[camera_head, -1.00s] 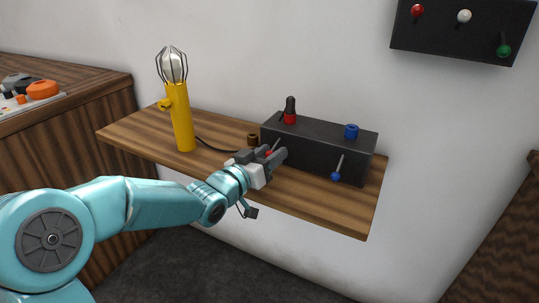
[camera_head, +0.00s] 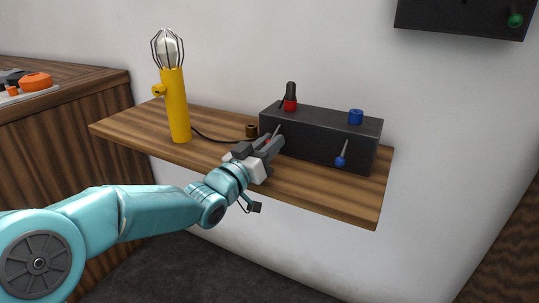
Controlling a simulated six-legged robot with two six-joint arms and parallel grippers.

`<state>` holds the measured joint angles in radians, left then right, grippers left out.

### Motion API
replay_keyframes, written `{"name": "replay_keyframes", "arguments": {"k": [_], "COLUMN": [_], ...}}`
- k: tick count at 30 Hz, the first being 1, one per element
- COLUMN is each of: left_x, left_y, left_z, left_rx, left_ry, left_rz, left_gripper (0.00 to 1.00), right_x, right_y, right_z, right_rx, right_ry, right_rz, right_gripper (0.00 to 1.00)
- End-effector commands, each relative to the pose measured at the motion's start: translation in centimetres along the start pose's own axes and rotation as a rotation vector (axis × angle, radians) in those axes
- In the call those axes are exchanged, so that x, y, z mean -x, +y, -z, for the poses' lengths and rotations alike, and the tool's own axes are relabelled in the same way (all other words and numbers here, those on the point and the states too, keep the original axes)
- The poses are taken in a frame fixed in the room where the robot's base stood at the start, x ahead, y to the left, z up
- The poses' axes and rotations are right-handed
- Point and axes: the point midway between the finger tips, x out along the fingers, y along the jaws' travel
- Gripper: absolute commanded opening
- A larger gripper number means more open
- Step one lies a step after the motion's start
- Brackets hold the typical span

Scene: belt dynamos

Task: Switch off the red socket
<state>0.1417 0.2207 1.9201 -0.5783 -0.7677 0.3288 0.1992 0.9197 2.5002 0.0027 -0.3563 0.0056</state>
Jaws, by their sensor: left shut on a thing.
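A black box (camera_head: 318,140) stands on a wooden shelf. On its top are a red socket (camera_head: 290,106) with a black plug (camera_head: 291,91) standing in it and an empty blue socket (camera_head: 356,117). On its front a metal lever with a blue knob (camera_head: 340,161) hangs downward. Another thin metal lever (camera_head: 278,130) shows at the left of the front, with a bit of red at its lower end, mostly hidden by my left gripper (camera_head: 272,146). My left gripper is shut on this red-knobbed lever, its fingers close to the box front. My right gripper is not in view.
A yellow caged lamp (camera_head: 176,105) stands on the shelf (camera_head: 140,130), its dark cord running toward a small brown cylinder (camera_head: 252,131) beside the box. A black wall panel (camera_head: 460,15) with a green-knobbed lever hangs upper right. A wooden cabinet (camera_head: 60,130) is at left.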

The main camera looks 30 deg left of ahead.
Motion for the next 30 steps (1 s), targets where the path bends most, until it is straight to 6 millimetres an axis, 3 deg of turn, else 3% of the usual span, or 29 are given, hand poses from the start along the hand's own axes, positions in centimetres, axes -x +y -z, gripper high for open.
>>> {"name": "replay_keyframes", "arguments": {"k": [6, 7, 8, 9, 20, 23, 30], "left_x": [0.0, 0.0, 0.0, 0.0, 0.7, 2.4, 8.7], "left_y": [0.0, 0.0, 0.0, 0.0, 0.0, -0.1, 0.0], "left_z": [-0.1, -0.1, -0.1, -0.1, 0.0, 0.1, 0.2], "left_rx": [0.001, 0.001, 0.001, 0.001, 0.001, 0.0, 0.0], "left_ry": [-0.006, -0.006, -0.006, -0.006, -0.005, -0.006, -0.006], "left_rz": [0.001, 0.001, 0.001, 0.001, 0.001, 0.003, 0.005], "left_gripper": [0.0, 0.32, 0.42, 0.45, 0.45, 0.45, 0.45], "right_x": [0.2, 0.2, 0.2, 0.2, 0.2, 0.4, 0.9], "right_y": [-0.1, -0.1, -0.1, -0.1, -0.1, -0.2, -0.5], "right_z": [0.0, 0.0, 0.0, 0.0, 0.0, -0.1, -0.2], "right_rx": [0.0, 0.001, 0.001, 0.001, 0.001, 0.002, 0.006], "right_ry": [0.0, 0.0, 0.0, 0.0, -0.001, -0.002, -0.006], "right_rz": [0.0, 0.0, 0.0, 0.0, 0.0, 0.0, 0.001], "right_gripper": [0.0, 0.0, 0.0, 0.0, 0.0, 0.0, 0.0]}}
